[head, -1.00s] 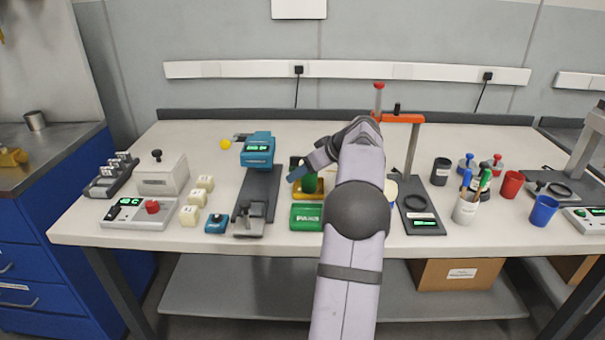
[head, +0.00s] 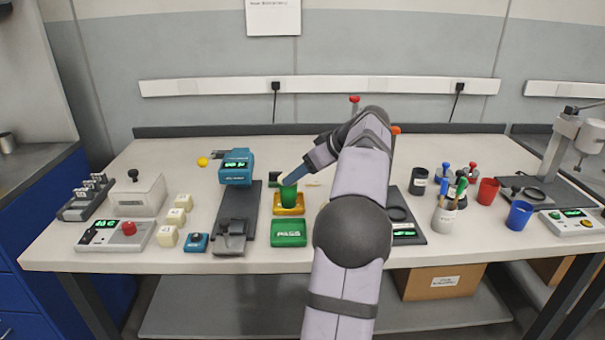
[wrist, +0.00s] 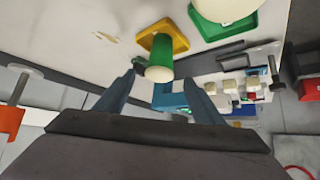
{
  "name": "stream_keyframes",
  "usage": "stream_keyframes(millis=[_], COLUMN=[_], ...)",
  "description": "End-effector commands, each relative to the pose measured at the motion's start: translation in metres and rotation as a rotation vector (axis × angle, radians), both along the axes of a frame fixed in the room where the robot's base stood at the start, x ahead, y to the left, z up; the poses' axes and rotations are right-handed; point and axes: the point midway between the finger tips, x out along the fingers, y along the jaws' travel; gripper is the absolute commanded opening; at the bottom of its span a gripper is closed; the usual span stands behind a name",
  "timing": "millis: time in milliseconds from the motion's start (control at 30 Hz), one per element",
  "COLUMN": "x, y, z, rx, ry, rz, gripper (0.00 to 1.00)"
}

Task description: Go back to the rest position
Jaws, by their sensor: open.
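My gripper (wrist: 162,92) is open, its two blue-grey fingers spread apart in the wrist view. In the head view my gripper (head: 288,181) shows at the end of my arm, just above and beside a green cylinder (head: 289,197). The cylinder stands on a yellow base (head: 289,210); in the wrist view the green cylinder (wrist: 173,57) with a pale top lies beyond the fingertips, with nothing visibly gripped. My forearm hides part of the bench right of the cylinder.
A green PASS plate (head: 289,233) lies in front of the yellow base. A teal-headed device (head: 236,168) stands to the left, with cream blocks (head: 168,236) further left. An orange-topped stand is mostly behind my arm. Cups, including a blue one (head: 520,214), stand at the right.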

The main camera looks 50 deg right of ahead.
Motion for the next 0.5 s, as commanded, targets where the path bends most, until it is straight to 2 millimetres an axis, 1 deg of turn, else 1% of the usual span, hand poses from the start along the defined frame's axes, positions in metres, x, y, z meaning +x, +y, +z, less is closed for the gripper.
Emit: stream_keyframes(millis=[167,267,367,467,500], x=[0.0,0.0,0.0,-0.003,-0.006], y=[0.0,0.006,0.024,0.054,0.07], z=[0.0,-0.002,-0.007,-0.015,-0.02], rx=[0.0,0.006,0.024,0.054,0.065], ry=[0.0,0.012,0.053,0.128,0.168], rz=[0.0,0.0,-0.003,-0.017,-0.025], gripper=[0.62,0.62,0.62,0.62,0.62])
